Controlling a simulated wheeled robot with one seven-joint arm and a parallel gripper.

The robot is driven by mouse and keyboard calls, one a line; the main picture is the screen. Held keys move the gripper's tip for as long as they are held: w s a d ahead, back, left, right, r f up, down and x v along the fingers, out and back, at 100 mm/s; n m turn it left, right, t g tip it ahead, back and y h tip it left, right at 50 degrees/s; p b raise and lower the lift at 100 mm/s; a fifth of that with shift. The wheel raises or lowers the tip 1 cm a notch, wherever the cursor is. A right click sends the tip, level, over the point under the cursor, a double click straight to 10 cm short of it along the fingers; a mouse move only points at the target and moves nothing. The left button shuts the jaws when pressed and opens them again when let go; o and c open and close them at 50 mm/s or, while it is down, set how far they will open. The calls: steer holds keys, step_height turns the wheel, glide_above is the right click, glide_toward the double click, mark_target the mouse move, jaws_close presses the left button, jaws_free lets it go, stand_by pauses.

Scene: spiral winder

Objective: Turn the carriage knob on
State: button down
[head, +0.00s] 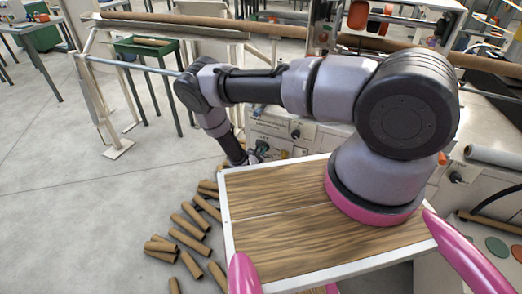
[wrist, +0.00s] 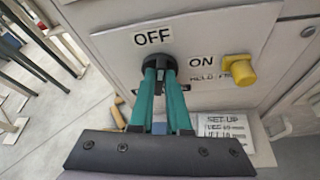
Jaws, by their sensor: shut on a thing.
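A round black knob (wrist: 154,61) sits on the pale front panel (wrist: 205,30) in the wrist view, just below the OFF label (wrist: 152,37). The ON label (wrist: 202,61) is to its right. My gripper (wrist: 161,74) has its two teal fingers shut on the black knob, covering much of its lower face. I cannot tell which way the knob points. In the head view my arm reaches over to the panel (head: 270,128), and the gripper end is small and partly hidden there.
A yellow knob (wrist: 240,70) stands out right of the ON label. A SET-UP card (wrist: 222,128) is below it. Several cardboard tubes (head: 189,226) lie on the floor beside my wooden-topped base. A green bin (head: 146,46) stands at the back left. Open floor is at left.

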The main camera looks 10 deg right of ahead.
steer(key=shift+s+d+f+m+t+y, duration=0.35)
steer(key=shift+m+t, duration=0.6)
steer(key=shift+m, duration=0.9)
steer(key=shift+w+f+m+t+y, duration=0.1)
steer(key=shift+f+m+t+y, duration=0.3)
steer(key=shift+m+t, duration=1.05)
steer(key=shift+s+d+f+m+t+y, duration=0.2)
steer(key=shift+m+t+y, duration=0.35)
steer(key=shift+m, duration=1.75)
steer(key=c, duration=0.9)
jaws_free()
steer(key=shift+a, duration=0.1)
